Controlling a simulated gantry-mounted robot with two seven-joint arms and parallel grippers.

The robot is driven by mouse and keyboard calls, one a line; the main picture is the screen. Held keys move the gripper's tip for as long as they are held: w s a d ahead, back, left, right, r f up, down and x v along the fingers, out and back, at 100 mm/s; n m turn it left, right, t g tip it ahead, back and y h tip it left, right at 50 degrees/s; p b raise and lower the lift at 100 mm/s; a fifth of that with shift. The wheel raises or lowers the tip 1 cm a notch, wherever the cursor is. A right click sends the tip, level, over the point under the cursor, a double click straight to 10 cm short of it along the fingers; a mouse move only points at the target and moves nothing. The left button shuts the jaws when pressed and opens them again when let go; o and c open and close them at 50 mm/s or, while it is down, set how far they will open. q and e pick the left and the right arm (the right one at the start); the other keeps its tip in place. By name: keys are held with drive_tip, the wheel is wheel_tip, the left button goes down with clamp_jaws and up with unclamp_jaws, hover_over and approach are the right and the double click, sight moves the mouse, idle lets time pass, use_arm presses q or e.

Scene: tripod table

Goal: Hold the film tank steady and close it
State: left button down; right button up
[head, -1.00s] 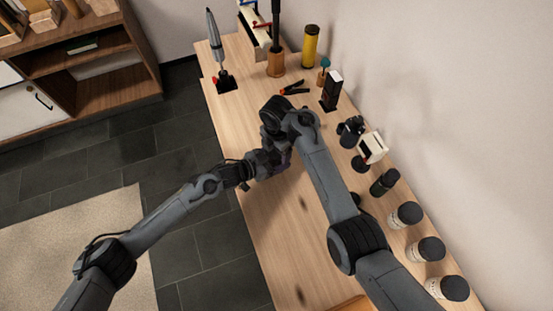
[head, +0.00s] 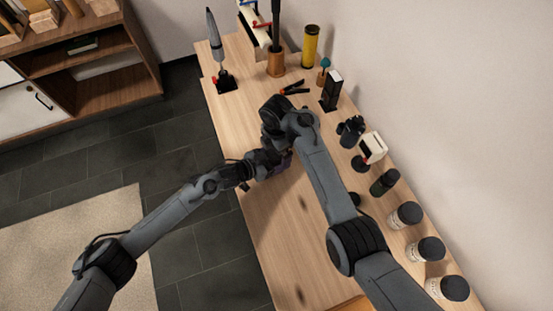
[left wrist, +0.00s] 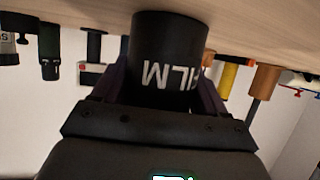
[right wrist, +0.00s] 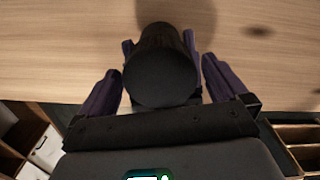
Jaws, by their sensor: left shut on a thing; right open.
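The film tank is a black cylinder with white "FILM" lettering, upside down in the left wrist view (left wrist: 170,52). My left gripper (left wrist: 160,95) is shut on its sides. The tank stands on the wooden table. In the right wrist view its round black top (right wrist: 160,78) faces the camera; I cannot tell how tightly the lid sits. My right gripper (right wrist: 163,88) is open, with its purple fingers apart on either side of the top. In the head view both hands meet near the table's left edge, my right gripper (head: 283,158) above, and they mostly hide the tank.
Along the wall stand white-labelled jars with black lids (head: 405,215), a dark bottle (head: 384,182), a white device (head: 371,148) and a yellow cylinder (head: 310,46). Red-handled pliers (head: 294,87) lie farther back. The near part of the wooden table (head: 285,235) is mostly clear.

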wheel_tip(320, 180, up, 12)
drive_tip(key=shift+f, duration=0.15)
idle(0.3)
use_arm(q)
unclamp_jaws()
drive_tip(key=shift+a, duration=0.1)
drive_tip(key=p+v, duration=0.2)
drive_tip(key=v, duration=0.8)
drive_tip(key=shift+s+a+r, duration=0.1)
drive_tip(key=shift+s+a, duration=0.1)
drive_tip(key=shift+s, duration=0.1)
use_arm(e)
drive_tip(key=shift+r, duration=0.9)
